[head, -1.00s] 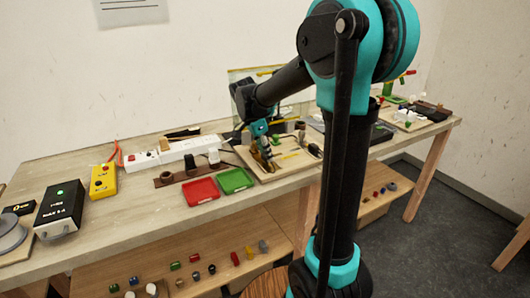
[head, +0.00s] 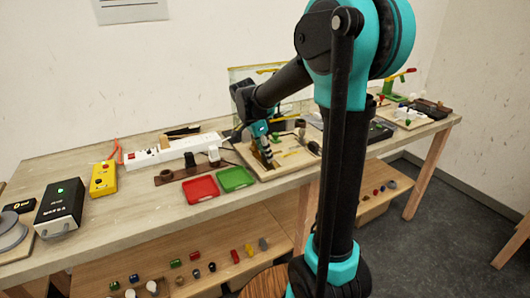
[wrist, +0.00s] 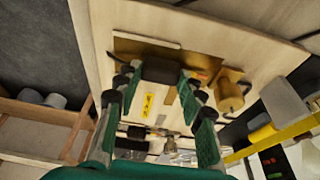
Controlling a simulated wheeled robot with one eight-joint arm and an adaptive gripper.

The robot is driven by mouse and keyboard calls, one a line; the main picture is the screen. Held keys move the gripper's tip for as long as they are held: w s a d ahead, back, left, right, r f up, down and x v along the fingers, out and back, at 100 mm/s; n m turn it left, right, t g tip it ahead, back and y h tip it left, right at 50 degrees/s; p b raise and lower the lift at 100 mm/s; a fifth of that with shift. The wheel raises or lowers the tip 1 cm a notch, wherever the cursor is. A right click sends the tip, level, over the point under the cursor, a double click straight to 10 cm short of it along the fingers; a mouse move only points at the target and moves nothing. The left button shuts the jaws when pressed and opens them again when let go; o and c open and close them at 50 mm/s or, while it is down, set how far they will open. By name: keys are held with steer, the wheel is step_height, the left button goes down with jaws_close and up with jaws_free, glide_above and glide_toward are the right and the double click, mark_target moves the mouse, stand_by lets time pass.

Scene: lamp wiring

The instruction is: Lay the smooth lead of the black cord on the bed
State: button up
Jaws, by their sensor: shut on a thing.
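My gripper (head: 268,161) is low over the wooden board (head: 303,161), near its left front part. In the wrist view my gripper (wrist: 159,86) has its two green fingers on either side of a dark block (wrist: 161,70), which looks like the end of the black cord. The fingers are shut on it. Behind it lies a flat brass-coloured plate (wrist: 132,47), possibly the bed; the block hides part of it. I cannot tell whether the block touches the plate. The smooth lead itself is not clear in either view.
A brass-coloured cylinder (wrist: 229,95) stands right of the fingers in the wrist view. Red (head: 201,189) and green (head: 236,179) trays lie left of the board. A white power strip (head: 175,150) is behind them. A yellow box (head: 103,179) stands farther left.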

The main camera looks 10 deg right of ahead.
steer(key=o, duration=1.1)
steer(key=shift+f, duration=0.1)
steer(key=shift+o, duration=0.2)
